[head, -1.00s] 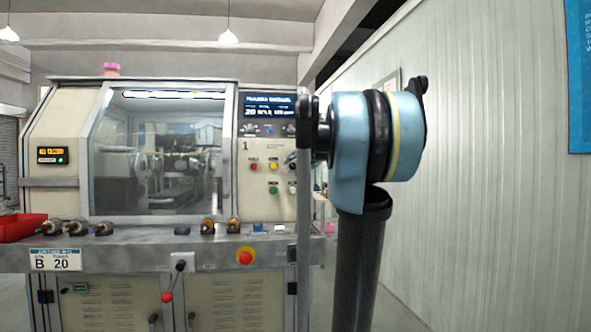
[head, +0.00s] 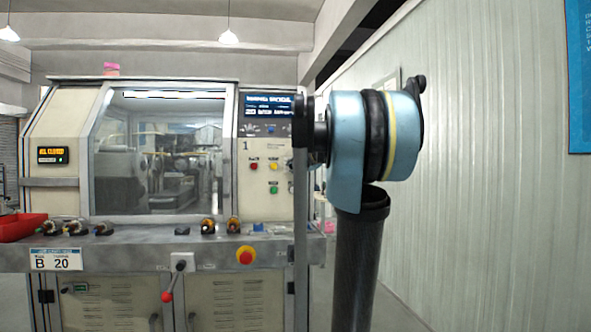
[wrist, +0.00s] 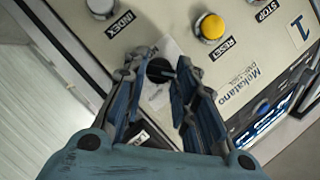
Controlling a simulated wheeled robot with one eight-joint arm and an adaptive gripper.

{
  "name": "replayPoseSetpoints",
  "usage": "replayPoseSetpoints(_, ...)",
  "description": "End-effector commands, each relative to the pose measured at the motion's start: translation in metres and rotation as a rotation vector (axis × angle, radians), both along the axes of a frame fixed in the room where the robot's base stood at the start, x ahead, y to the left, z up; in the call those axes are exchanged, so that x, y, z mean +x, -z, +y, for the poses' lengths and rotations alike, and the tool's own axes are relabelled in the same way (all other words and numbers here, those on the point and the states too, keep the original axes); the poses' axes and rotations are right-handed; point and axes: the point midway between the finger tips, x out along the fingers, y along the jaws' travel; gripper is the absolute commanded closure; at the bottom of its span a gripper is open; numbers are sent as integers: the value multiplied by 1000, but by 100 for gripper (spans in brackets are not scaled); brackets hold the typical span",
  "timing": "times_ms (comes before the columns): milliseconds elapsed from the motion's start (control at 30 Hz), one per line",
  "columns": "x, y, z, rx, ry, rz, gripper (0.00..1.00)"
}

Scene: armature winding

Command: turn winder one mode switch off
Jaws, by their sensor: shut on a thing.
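Winder one is the cream machine (head: 60,120) with a "1" on its control panel (head: 247,178). In the wrist view, my gripper (wrist: 160,78) has its two blue-lined fingers on either side of a small black knob (wrist: 159,68), the mode switch, and is shut on it. The knob sits on the cream panel beside a pale label. Its pointer direction is hard to tell because the fingers cover part of it. In the head view, my arm hides the gripper and the switch.
A yellow RESET button (wrist: 212,27) and a pale INDEX button (wrist: 101,6) sit close by the fingers. A red emergency stop (head: 246,255) and a red-tipped lever (head: 168,296) are on the machine's front. Several armatures and a red tray (head: 20,227) lie on the ledge.

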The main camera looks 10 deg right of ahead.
Motion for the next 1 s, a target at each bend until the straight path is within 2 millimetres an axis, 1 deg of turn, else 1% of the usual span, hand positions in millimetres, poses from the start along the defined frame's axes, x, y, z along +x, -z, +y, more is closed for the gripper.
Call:
replayPoseSetpoints(600,0,7,-4,485,3,0,98)
replayPoseSetpoints(800,0,9,-4,589,4,0,98)
replayPoseSetpoints(1000,-1,9,-4,644,4,0,98)
